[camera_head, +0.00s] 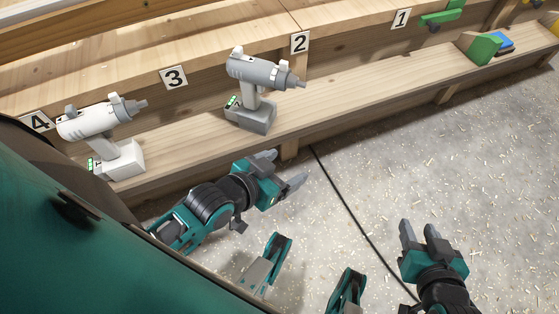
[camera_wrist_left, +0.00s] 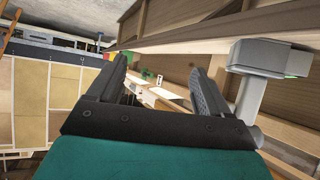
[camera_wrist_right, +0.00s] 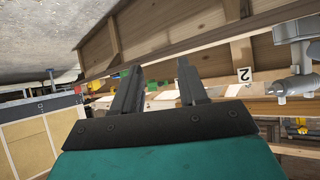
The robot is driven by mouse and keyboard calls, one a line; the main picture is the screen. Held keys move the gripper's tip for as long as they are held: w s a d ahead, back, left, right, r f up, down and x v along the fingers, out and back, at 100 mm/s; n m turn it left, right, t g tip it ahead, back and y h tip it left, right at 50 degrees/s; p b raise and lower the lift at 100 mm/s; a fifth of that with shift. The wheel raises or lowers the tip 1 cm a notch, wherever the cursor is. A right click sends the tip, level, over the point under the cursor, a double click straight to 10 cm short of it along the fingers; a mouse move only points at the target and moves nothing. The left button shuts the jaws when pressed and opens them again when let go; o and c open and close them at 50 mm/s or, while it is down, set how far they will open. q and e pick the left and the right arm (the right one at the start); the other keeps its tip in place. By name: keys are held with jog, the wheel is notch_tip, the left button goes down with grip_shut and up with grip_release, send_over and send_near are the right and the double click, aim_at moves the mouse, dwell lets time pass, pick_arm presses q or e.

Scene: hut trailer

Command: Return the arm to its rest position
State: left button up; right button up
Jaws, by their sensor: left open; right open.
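My left gripper (camera_head: 282,172) is open and empty in the head view, in front of the wooden shelf and just below the grey drill. Its two fingers also show spread in the left wrist view (camera_wrist_left: 160,92). My right gripper (camera_head: 420,232) is open and empty over the floor at the lower right. Its spread fingers show in the right wrist view (camera_wrist_right: 160,88). The grey drill (camera_head: 258,88) stands upright on the shelf near label 2. A white drill (camera_head: 106,135) stands upright near label 4. Neither gripper touches a drill in the head view.
The wooden shelf (camera_head: 350,85) runs across the head view, with number labels on its upper board. A green block (camera_head: 478,48) and a blue item (camera_head: 502,42) lie at its right end. A black cable (camera_head: 352,215) crosses the concrete floor (camera_head: 480,160). The floor between the grippers is otherwise open.

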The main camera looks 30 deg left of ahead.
pick_arm(q)
jog(key=shift+s+f+g+y, duration=0.1)
jog(key=shift+s+g+y, duration=0.2)
jog(key=shift+a, duration=0.1)
pick_arm(e)
jog(key=shift+a+r, duration=0.1)
pick_arm(q)
jog(key=s+a+r+y+p, duration=0.1)
jog(key=a+r+p, duration=0.2)
jog(key=r+p, duration=0.8)
jog(key=p, duration=0.5)
jog(key=shift+s+r, duration=0.3)
pick_arm(e)
jog(key=s+d+r, duration=0.1)
jog(key=d+r, duration=0.2)
jog(key=r, duration=0.8)
jog(key=shift+s+d+r+h, duration=0.2)
jog(key=shift+s+h, duration=0.05)
jog(key=shift+h, duration=0.15)
pick_arm(q)
jog(key=shift+a, duration=0.1)
jog(key=shift+c, duration=0.4)
